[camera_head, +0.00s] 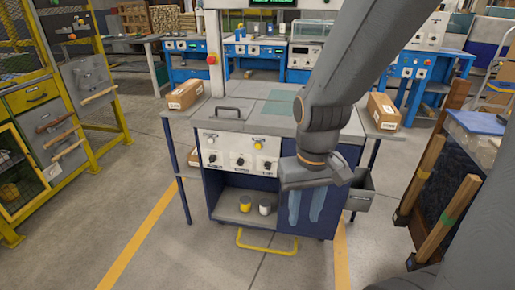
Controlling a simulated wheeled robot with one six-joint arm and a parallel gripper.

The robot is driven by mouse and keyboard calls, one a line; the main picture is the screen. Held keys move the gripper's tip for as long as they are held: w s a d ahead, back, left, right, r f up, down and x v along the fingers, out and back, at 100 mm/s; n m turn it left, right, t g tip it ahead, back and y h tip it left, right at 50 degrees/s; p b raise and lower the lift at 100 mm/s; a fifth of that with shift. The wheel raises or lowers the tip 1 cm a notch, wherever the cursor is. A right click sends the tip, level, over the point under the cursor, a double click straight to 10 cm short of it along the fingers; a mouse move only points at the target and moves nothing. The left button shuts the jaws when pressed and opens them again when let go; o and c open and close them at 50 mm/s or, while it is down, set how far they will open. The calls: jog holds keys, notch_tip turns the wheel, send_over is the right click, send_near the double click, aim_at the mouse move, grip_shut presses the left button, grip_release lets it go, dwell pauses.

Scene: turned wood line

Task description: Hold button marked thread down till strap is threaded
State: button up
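A control panel (226,147) is on the front of a grey-topped workstation at the centre. It has a white button (211,138) at upper left and a yellow button (258,145) at upper right, with black knobs in a row below. The labels are too small to read, so I cannot tell which control is marked thread. No strap can be made out. My gripper (305,216) points down in front of the workstation's blue right door, to the right of and below the panel. Its two fingers are apart with nothing visible between them.
Cardboard boxes sit at the workstation's left end (185,95) and right end (383,112). A yellow bar (266,246) sticks out low at the front. A yellow frame (100,60) stands left, and a crate with wooden posts (432,200) right. The floor at front left is clear.

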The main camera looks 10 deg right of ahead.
grip_shut()
dwell(1.4)
